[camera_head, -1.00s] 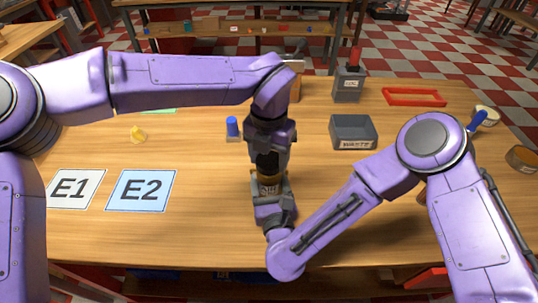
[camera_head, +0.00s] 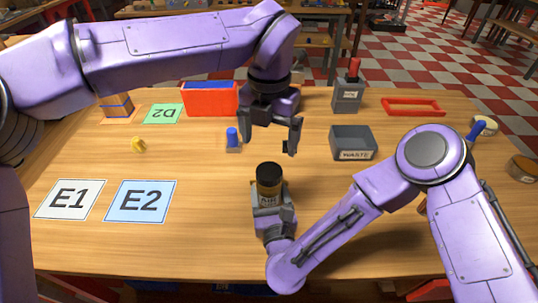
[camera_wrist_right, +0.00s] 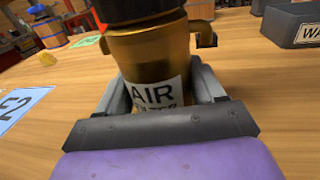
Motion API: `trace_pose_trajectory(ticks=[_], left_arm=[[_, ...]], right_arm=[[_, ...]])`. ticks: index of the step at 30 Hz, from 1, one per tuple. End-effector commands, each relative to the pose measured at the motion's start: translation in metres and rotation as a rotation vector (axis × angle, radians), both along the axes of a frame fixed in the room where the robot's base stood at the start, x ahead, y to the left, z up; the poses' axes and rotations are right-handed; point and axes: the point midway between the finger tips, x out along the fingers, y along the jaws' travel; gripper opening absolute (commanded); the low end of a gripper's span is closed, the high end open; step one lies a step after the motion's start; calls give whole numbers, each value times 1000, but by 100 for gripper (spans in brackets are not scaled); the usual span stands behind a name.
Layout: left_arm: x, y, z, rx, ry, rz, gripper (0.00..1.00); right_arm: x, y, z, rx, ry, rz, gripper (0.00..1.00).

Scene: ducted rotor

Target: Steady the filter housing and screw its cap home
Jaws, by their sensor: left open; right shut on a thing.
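The filter housing (camera_head: 268,196) is a brass-brown cylinder with a white AIR label, standing upright on the table. It also fills the middle of the right wrist view (camera_wrist_right: 153,62). A black cap (camera_head: 269,173) sits on its top; whether it is fully seated cannot be told. My right gripper (camera_head: 270,197) is shut around the housing's body from the near side, one finger on each side. My left gripper (camera_head: 271,146) is open and empty, pointing down above and behind the cap, clear of it.
A grey WASTE bin (camera_head: 353,142) stands to the right. A small blue-topped item (camera_head: 232,138) and a yellow piece (camera_head: 138,145) lie left. Behind are a red box (camera_head: 210,99), a grey box with a red lever (camera_head: 347,93) and a red frame (camera_head: 413,106). Cards E1 (camera_head: 69,199) and E2 (camera_head: 141,200) lie front left.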

Motion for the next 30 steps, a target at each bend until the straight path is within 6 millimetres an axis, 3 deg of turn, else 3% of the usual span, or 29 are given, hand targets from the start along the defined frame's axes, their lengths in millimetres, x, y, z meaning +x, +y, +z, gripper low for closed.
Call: trace_pose_trajectory(ticks=[6,14,15,18,26,30], left_arm=[[0,0,24,0,0,1,93],[0,0,26,0,1,0,93],[0,0,26,0,1,0,93],[0,0,26,0,1,0,93],[0,0,26,0,1,0,93],[0,0,20,0,1,0,93]], right_arm=[[0,0,0,0,-1,0,0],[0,0,0,0,-1,0,0],[0,0,0,0,-1,0,71],[0,0,0,0,-1,0,98],[-1,0,0,0,0,1,98],[-13,-1,-2,-1,-1,4,98]])
